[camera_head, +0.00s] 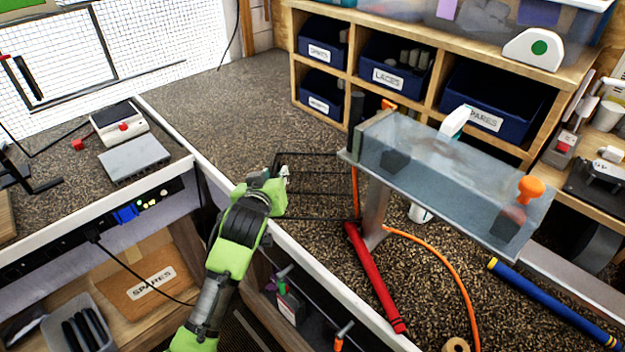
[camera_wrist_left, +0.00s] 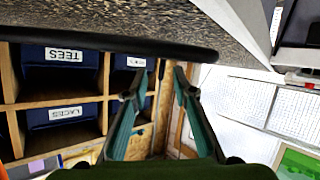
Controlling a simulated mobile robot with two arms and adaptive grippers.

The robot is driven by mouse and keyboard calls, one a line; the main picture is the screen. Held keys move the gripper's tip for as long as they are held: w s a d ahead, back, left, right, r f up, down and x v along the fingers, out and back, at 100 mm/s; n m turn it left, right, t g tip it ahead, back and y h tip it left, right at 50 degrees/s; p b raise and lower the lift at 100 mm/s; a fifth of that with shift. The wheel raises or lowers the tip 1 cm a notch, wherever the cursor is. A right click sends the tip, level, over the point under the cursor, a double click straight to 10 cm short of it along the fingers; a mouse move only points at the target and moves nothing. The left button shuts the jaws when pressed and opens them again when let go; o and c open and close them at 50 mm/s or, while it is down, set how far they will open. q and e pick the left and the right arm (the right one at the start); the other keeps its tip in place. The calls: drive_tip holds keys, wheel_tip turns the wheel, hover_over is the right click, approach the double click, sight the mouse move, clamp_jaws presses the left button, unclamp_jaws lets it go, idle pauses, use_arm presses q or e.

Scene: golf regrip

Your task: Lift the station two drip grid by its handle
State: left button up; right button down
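A black wire drip grid (camera_head: 318,190) lies on the brown speckled bench, left of the grey clamp stand. My left gripper (camera_head: 284,178) is at the grid's left end, with the fingertips close to its edge. In the left wrist view its two fingers (camera_wrist_left: 160,74) are apart, with nothing visible between them. A thick dark bar (camera_wrist_left: 110,45) crosses that view just beyond the fingertips. I cannot tell for sure whether it is the grid's handle, or whether the fingers touch it. My right gripper is not in view.
A grey translucent tray (camera_head: 450,180) on a post stands right of the grid. A red tube (camera_head: 375,278), an orange cord (camera_head: 440,255) and a blue tube (camera_head: 550,303) lie nearby. A wooden shelf (camera_head: 352,62) with blue bins stands behind. The back-left bench is clear.

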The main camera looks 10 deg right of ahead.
use_arm(q)
drive_tip(key=shift+x, duration=1.3)
clamp_jaws()
